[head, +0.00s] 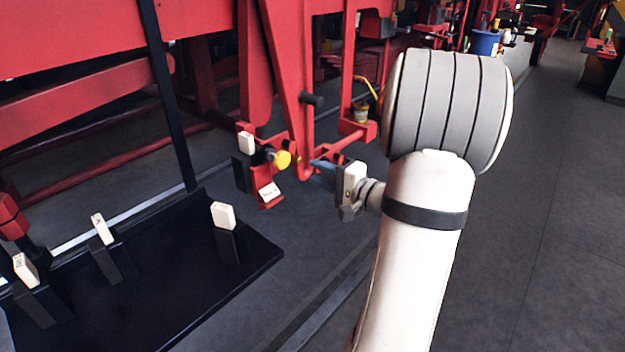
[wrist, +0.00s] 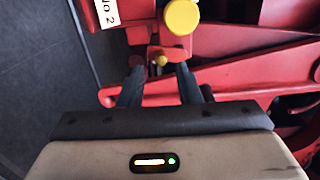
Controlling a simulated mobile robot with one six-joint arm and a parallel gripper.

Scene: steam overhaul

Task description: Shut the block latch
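A red bracket assembly (head: 262,182) hangs on the red frame, with a round yellow knob (head: 282,159) on its front. In the wrist view the yellow knob (wrist: 181,17) is at the top, beside a white label (wrist: 107,12) reading "NO 2". Below it a small yellow ball (wrist: 160,60) shows between my fingertips, apart from both. Which part is the block latch I cannot tell for sure. My gripper (head: 318,170) is open and empty, just right of the bracket, its two dark fingers (wrist: 160,72) pointing at it.
A black board (head: 190,285) with several white-topped dark posts (head: 223,215) lies at lower left. Red beams (head: 295,80) stand behind my gripper. The dark floor to the right is clear.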

